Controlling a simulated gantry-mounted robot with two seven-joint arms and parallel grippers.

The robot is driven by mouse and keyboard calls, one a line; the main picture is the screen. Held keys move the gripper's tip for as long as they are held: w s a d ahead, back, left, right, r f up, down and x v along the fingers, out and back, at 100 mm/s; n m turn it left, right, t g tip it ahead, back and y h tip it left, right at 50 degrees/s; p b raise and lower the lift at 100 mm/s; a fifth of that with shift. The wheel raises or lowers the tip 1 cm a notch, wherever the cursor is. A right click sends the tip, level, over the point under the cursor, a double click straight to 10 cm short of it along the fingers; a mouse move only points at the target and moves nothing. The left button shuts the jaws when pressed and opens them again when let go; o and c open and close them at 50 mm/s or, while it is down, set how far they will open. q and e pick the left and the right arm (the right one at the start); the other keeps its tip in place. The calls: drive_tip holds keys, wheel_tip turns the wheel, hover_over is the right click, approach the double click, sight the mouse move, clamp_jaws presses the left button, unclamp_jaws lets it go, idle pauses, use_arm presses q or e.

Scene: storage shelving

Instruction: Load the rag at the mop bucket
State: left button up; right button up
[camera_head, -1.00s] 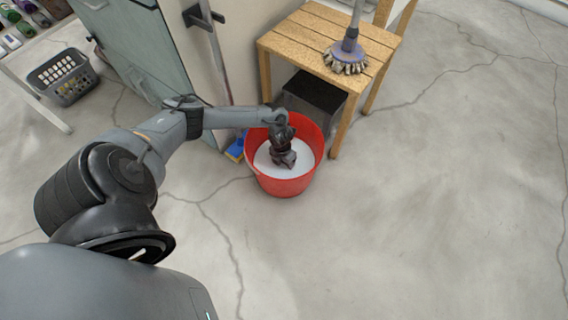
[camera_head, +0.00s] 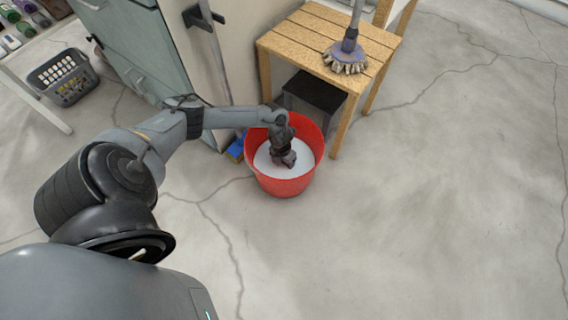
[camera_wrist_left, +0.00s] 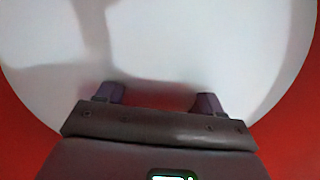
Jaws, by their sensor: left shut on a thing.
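A red bucket (camera_head: 300,187) stands on the floor, with a flat white surface (camera_head: 300,171) inside it. The red wall and white surface also fill the left wrist view (camera_wrist_left: 200,45). My left gripper (camera_head: 288,163) points down inside the bucket. In the left wrist view my left gripper (camera_wrist_left: 159,97) has its purple-grey fingertips apart, at or close to the white surface. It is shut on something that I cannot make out. No rag shows clearly in either view. My right gripper is not in view.
A wooden stool (camera_head: 300,43) stands behind the bucket, with a mop head (camera_head: 345,60) on it and a dark bin (camera_head: 312,98) under it. A cabinet (camera_head: 140,60) and a blue-yellow item (camera_head: 236,149) are close on the left. A grey basket (camera_head: 65,88) lies farther left. Floor to the right is clear.

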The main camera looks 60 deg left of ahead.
use_arm(q)
drive_tip(key=shift+r+p, duration=2.35)
drive_tip(key=shift+r, duration=0.3)
drive_tip(key=shift+r+p, duration=0.7)
drive_tip(key=shift+r, duration=0.1)
